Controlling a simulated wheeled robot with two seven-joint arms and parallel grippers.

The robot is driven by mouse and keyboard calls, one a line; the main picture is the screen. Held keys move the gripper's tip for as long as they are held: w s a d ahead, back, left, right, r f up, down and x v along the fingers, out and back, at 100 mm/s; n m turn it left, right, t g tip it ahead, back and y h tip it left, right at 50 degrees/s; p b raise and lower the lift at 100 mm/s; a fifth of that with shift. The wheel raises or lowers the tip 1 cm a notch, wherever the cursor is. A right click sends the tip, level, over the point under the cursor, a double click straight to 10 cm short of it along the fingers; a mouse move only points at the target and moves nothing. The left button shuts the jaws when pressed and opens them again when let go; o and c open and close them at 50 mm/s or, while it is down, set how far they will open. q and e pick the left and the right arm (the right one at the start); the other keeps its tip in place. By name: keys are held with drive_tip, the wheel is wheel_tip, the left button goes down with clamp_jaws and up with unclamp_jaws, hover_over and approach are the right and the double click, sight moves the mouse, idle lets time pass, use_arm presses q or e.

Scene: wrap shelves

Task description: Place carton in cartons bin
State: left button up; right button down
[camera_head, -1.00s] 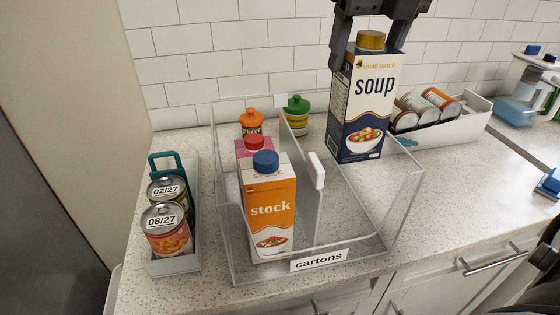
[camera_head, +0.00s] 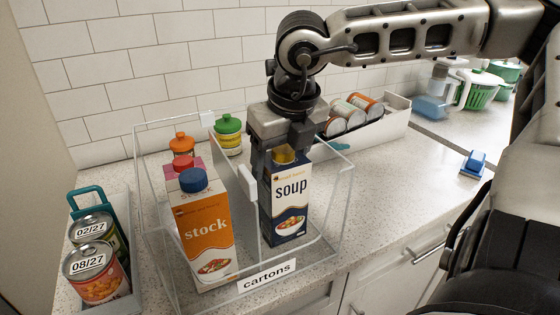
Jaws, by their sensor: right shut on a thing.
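The soup carton (camera_head: 289,205) is white and dark blue with a gold cap. It is upright in the right compartment of the clear cartons bin (camera_head: 335,215); I cannot tell whether its base touches the bin floor. My right gripper (camera_head: 284,150) is shut on its top from above. A divider (camera_head: 249,205) stands just left of the carton. The "cartons" label (camera_head: 266,275) is on the bin's front. An orange stock carton (camera_head: 204,235) with a blue cap stands in the left compartment. My left gripper is not in view.
A can rack (camera_head: 100,265) stands left. A white bin (camera_head: 390,120) of cans is behind right. Counter at right is mostly clear.

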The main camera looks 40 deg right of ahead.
drive_tip(key=shift+f, duration=0.55)
drive_tip(key=c, duration=0.7)
unclamp_jaws()
drive_tip(key=shift+f+b, duration=0.25)
drive_tip(key=shift+b, duration=0.05)
drive_tip(key=o, duration=0.5)
drive_tip(key=shift+r, duration=0.1)
drive_tip(key=shift+c, duration=0.2)
drive_tip(key=shift+r+p, duration=0.3)
drive_tip(key=shift+r, duration=0.15)
drive_tip(key=v, duration=1.1)
drive_tip(key=shift+s+r, duration=0.2)
